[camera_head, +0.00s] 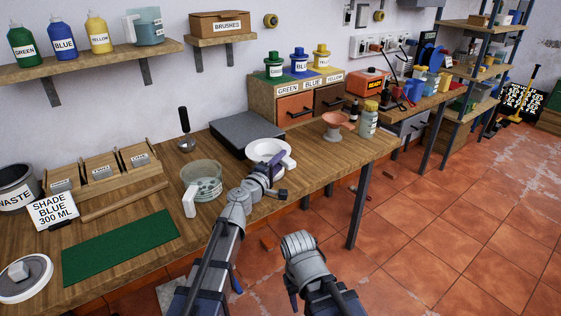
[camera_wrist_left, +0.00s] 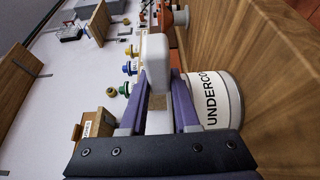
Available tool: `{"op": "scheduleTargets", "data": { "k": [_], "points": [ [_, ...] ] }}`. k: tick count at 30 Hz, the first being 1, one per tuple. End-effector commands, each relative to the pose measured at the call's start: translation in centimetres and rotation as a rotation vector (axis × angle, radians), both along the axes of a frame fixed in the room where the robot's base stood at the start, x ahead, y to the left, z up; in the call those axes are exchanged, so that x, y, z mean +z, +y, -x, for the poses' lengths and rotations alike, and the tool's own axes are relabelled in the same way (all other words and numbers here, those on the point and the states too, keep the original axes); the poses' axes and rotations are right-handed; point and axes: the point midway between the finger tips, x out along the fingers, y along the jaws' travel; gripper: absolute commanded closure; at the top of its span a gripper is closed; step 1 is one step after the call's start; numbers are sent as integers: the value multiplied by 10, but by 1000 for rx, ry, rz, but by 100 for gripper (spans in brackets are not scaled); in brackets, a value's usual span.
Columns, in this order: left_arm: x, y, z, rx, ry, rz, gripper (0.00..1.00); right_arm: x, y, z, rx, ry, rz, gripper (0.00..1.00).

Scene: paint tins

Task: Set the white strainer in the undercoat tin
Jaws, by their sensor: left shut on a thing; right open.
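My left gripper (camera_head: 274,172) is over the table and shut on a white part that I take for the strainer's handle (camera_wrist_left: 157,62). In the head view the white round strainer (camera_head: 266,147) appears just beyond the fingers. The undercoat tin (camera_wrist_left: 217,100), with a white label reading "UNDERCO", stands beside and below the fingers in the left wrist view. In the head view the tin is mostly hidden by the strainer and gripper. I cannot tell whether the strainer touches the tin's rim. My right gripper (camera_head: 298,240) is open and empty, in front of the table's edge.
A clear jug (camera_head: 203,182) stands left of my left gripper. A dark grey slab (camera_head: 247,133) lies behind the strainer. A reddish funnel-shaped bowl (camera_head: 337,124) and a jar (camera_head: 368,122) stand to the right. A green mat (camera_head: 120,246) lies front left.

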Motion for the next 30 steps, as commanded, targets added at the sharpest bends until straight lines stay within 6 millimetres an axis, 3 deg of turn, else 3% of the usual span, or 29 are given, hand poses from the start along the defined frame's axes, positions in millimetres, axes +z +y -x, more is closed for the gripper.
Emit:
{"op": "scheduleTargets", "data": {
  "k": [2, 3, 10, 18, 23, 30],
  "points": [
    [-4, 0, 0, 0, 0, 0, 100, -4, 0, 0, 0, 0, 0, 50],
    [-3, 0, 0, 0, 0, 0, 68, -3, 0, 0, 0, 0, 0, 50],
    [-2, 0, 0, 0, 0, 0, 42, -2, 0, 0, 0, 0, 0, 50],
    [-1, 0, 0, 0, 0, 0, 40, -1, 0, 0, 0, 0, 0, 50],
    [12, 0, 0, 0, 0, 0, 40, 12, 0, 0, 0, 0, 0, 50],
    [6, 26, 51, 2, 0, 0, 40, 6, 0, 0, 0, 0, 0, 50]
  ]
}}
